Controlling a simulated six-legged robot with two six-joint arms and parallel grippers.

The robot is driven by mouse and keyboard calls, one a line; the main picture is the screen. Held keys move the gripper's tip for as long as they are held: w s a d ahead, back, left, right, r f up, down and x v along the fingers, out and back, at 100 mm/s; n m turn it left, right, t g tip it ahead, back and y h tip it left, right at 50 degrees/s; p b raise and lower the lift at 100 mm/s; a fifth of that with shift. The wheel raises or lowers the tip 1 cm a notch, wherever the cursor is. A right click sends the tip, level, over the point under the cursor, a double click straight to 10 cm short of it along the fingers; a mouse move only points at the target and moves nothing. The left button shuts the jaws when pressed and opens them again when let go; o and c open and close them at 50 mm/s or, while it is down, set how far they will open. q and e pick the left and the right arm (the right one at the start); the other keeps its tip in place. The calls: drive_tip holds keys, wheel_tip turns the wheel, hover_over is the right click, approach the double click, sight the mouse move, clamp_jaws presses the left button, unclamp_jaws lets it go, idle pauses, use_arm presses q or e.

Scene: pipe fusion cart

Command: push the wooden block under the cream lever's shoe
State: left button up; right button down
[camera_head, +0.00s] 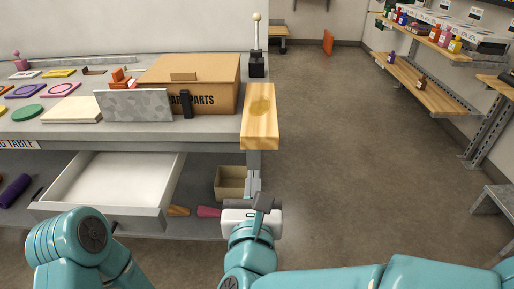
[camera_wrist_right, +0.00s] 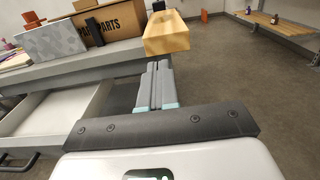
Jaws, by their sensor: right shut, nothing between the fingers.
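The wooden block (camera_head: 260,115) is pale and long, at the right end of the workbench. It also shows in the right wrist view (camera_wrist_right: 166,42). The cream lever (camera_head: 257,32) stands upright behind the block, with a round knob and a black base (camera_head: 256,66). I cannot make out its shoe separately. My right gripper (camera_head: 253,158) is shut and empty, its fingers pointing at the block's near end. In the right wrist view its fingertips (camera_wrist_right: 158,64) appear just below that end; I cannot tell whether they touch. My left gripper is out of view.
A cardboard parts box (camera_head: 205,75) and a grey speckled panel (camera_head: 135,105) stand left of the block. An open white drawer (camera_head: 115,185) juts out below the bench. Open floor (camera_head: 350,150) lies to the right, with wall shelves (camera_head: 425,85) beyond.

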drive_tip(key=p, duration=0.1)
approach(257, 124)
drive_tip(key=shift+w+a+f, duration=0.1)
drive_tip(key=shift+w+f, duration=0.15)
drive_tip(key=shift+w, duration=0.5)
drive_tip(key=shift+w, duration=0.1)
drive_tip(key=w+b, duration=0.5)
drive_tip(key=w, duration=0.2)
drive_tip(key=shift+w+f+b, duration=0.1)
drive_tip(key=shift+b, duration=0.2)
drive_tip(key=shift+w, duration=0.55)
drive_tip(key=shift+s, duration=0.1)
